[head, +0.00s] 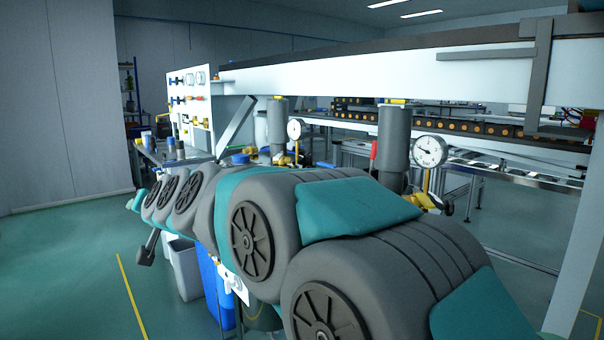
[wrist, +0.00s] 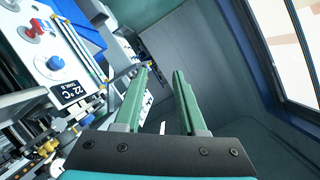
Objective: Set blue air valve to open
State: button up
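A white upright board (head: 213,118) stands left of centre in the head view. It carries rows of small fittings, with dark and blue ones on top (head: 177,81) and red and orange ones below (head: 188,99). I cannot tell for sure which is the blue air valve, or its position. My gripper (wrist: 162,73) shows two green fingers, apart with nothing between them, pointing towards a grey wall. In the head view my arm reaches away to the left, and the fingers are too small to make out.
Gauges (head: 430,151) stand under the white beam (head: 380,78). A blue bin (head: 210,285) is below my arm. Floor at left is clear.

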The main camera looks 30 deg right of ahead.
jog(key=w+d+r+m+t+h+b, duration=0.1)
jog(key=w+d+r+m+h, duration=0.25)
jog(key=d, duration=0.25)
jog(key=w+d+r+m+t+h+b, duration=0.1)
jog(key=w+d+r+m+h, duration=0.1)
jog(key=d+r+m+h, duration=0.35)
jog(key=w+d+r+m+t+h, duration=0.2)
jog(key=w+d+r+m+h, duration=0.15)
jog(key=d, duration=0.35)
jog(key=s+d+f+m+g+h+b, duration=0.1)
jog(key=s+d+f+m+g+h, duration=0.1)
jog(key=d+m+g, duration=0.3)
jog(key=s+d+f+m+g+h, duration=0.3)
jog(key=s+d+f+m+g, duration=0.1)
jog(key=d, duration=0.8)
jog(key=s+d+f+m+g+h+b, duration=0.1)
jog(key=s+d+f+m+g+h, duration=0.2)
jog(key=d+m+g, duration=0.5)
jog(key=shift+s+d+f+b, duration=0.15)
jog(key=shift+s+d+b, duration=0.15)
jog(key=shift+s+d, duration=0.55)
jog(key=shift+s+a, duration=0.1)
jog(key=shift+c, duration=0.2)
grip_shut()
